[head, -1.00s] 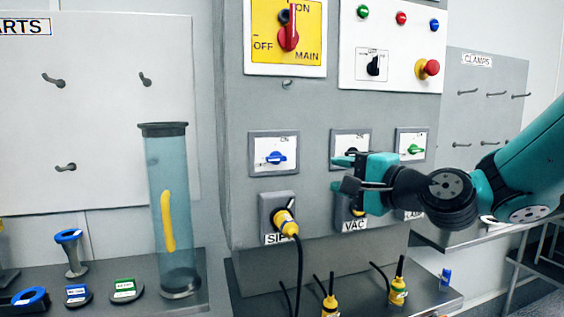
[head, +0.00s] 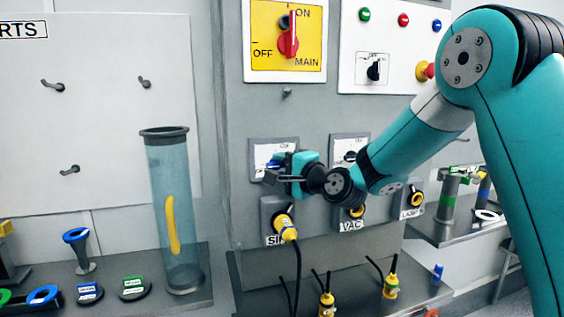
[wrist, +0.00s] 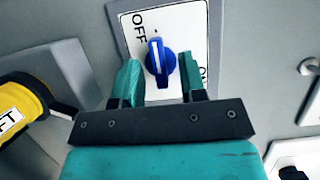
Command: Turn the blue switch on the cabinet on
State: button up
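The blue switch (wrist: 161,62) is a knob on a white plate (wrist: 184,22) in a grey frame on the cabinet. In the wrist view its white line points toward the top, near the OFF label; the ON label is at the right, partly hidden. My gripper (wrist: 160,76) is open, with one teal finger on each side of the knob and a gap visible at both sides. In the head view my gripper (head: 281,172) is in front of the plate and hides most of it; a bit of the blue switch (head: 272,164) shows.
Just below is a socket with a yellow plug (head: 285,226), also in the wrist view (wrist: 25,108). A black switch (head: 350,156) is to the right, partly behind my arm. The red MAIN switch (head: 289,42) is above. A clear tube (head: 168,215) stands at left.

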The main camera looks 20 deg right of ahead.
jog(key=c, duration=0.6)
